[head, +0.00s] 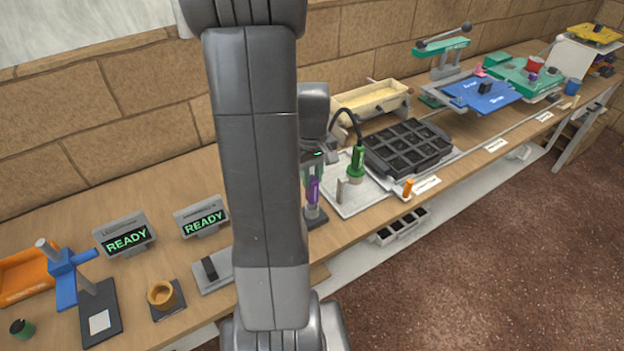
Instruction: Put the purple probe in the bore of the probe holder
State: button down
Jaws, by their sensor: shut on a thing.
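The purple probe (313,190) is upright just right of my arm in the head view. My gripper (314,174) points down and is shut on the probe's upper part. Below the probe is the probe holder (315,222), a grey collar on a dark square base near the table's front edge. The probe's lower end is right at the collar's top. I cannot tell whether its tip is inside the bore or just above it. My arm hides the left side of the gripper and part of the holder.
A green cylinder with a black cable (356,166) stands on a pale tray to the right, beside a black compartment tray (408,147). An orange peg (408,188) stands near the front edge. Two READY displays (205,223) and a brass ring (162,294) are left.

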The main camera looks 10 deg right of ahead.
jog(key=shift+f, duration=0.7)
jog(key=shift+f, duration=0.25)
jog(key=c, duration=1.2)
grip_release()
jog(key=shift+r, duration=0.1)
notch_tip(320, 180, up, 12)
jog(key=shift+r, duration=0.15)
